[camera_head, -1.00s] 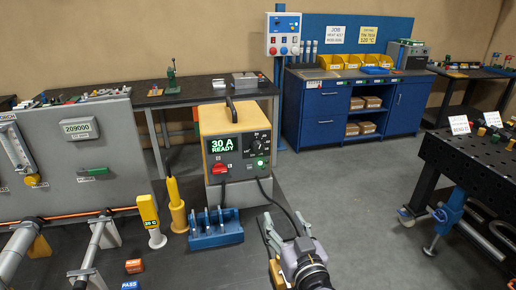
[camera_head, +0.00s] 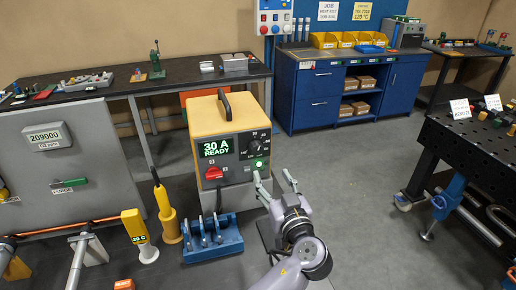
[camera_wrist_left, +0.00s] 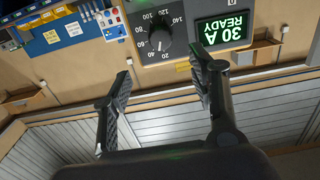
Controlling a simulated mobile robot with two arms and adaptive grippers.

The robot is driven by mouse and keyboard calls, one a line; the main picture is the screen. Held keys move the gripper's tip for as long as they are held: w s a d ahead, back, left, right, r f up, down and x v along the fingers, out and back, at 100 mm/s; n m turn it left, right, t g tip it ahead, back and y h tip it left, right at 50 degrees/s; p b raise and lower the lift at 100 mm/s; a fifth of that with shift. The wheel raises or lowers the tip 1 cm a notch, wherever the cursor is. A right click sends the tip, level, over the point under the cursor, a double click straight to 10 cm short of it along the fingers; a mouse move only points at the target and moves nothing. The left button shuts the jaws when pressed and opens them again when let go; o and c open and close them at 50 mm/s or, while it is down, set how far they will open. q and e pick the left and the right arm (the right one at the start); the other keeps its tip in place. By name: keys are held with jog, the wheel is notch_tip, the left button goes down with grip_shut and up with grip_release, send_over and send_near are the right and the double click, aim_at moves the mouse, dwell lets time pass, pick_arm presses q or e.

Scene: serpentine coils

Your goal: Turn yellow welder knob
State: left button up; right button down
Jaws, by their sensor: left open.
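The yellow welder (camera_head: 217,121) stands on a grey box, its green display reading 30 A READY. Its black dial knob (camera_head: 256,146), ringed by a number scale, sits on the upper right of the front panel. In the left wrist view, which is upside down, the knob (camera_wrist_left: 160,41) shows beyond the fingertips, with its pointer near 40. My left gripper (camera_head: 275,182) is open and empty, in front of the welder's lower right side. In the left wrist view its two fingers (camera_wrist_left: 162,80) are spread apart and do not touch the knob. My right gripper is not in view.
A red switch (camera_head: 213,173) and a lit green button are also on the welder panel. A blue rack (camera_head: 212,243) and a yellow post (camera_head: 166,213) stand to its left. A perforated black table (camera_head: 470,150) is at the right. Grey floor between is clear.

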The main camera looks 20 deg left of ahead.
aim_at(257, 151)
pick_arm(q)
jog(key=p+x, duration=0.1)
jog(key=x, duration=1.1)
jog(key=shift+f, duration=0.1)
jog(key=shift+w+a, duration=0.4)
jog(key=shift+d, duration=0.1)
jog(key=shift+c, duration=1.2)
jog(key=c, duration=0.9)
jog(key=shift+f+m+b, duration=0.25)
jog(key=shift+m+b, duration=0.55)
jog(key=shift+b, duration=0.2)
jog(key=m+b, duration=0.1)
jog(key=m, duration=0.1)
jog(key=shift+r+m, duration=0.1)
jog(key=shift+m, duration=0.2)
jog(key=shift+r+m+b, duration=0.1)
jog(key=shift+m+b, duration=0.3)
jog(key=shift+m, duration=0.5)
jog(key=m, duration=0.2)
jog(key=shift+r+m, duration=0.1)
jog(key=shift+m, duration=0.3)
jog(key=shift+m+p, duration=0.55)
jog(key=shift+m, duration=1.95)
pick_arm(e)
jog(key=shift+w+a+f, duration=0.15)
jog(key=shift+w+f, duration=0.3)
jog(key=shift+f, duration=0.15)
